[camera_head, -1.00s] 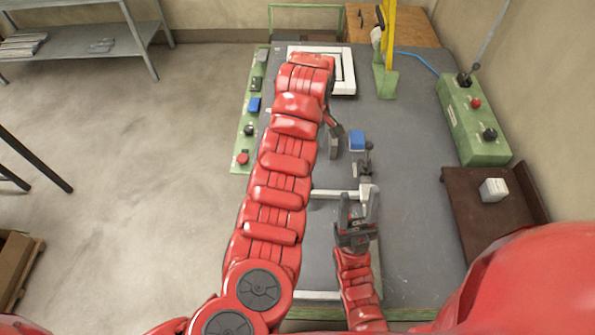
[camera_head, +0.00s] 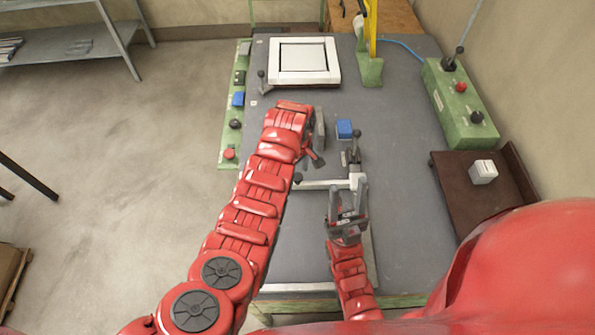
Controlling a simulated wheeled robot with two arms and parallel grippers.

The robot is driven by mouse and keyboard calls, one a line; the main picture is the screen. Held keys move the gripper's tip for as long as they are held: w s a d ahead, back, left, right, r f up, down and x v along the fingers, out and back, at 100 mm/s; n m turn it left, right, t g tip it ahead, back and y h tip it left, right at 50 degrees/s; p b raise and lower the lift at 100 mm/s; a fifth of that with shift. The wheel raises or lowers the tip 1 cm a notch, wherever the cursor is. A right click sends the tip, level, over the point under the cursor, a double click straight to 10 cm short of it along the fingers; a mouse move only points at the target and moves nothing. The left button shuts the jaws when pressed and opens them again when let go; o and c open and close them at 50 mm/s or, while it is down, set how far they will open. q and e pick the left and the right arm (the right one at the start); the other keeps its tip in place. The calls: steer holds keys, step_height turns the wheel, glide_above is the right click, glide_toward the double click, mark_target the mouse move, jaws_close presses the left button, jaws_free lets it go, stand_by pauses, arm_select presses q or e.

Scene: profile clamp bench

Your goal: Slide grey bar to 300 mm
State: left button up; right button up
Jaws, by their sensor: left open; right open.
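A pale grey bar (camera_head: 320,184) lies crosswise on the dark bench, its right end beside a small clamp with a dark upright handle (camera_head: 356,146). I cannot tell whether this is the task's grey bar, and no 300 mm mark is legible. My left gripper (camera_head: 315,142) is open above the bench, behind the bar, left of a blue block (camera_head: 345,129). Its fingers are partly hidden by my arm. My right gripper (camera_head: 347,203) is open, fingers pointing away from me, just in front of the bar's right end. Contact there cannot be told.
A white square frame (camera_head: 325,60) lies at the bench's back, with a small dark-handled clamp at its left corner. A green button strip (camera_head: 229,130) runs along the left edge. A green control box (camera_head: 455,105) and brown tray (camera_head: 465,200) with a white block are right. Bench centre-right is clear.

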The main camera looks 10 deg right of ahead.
arm_select(q)
steer(key=shift+f, duration=0.6)
steer(key=shift+c, duration=0.2)
jaws_close()
stand_by(1.0)
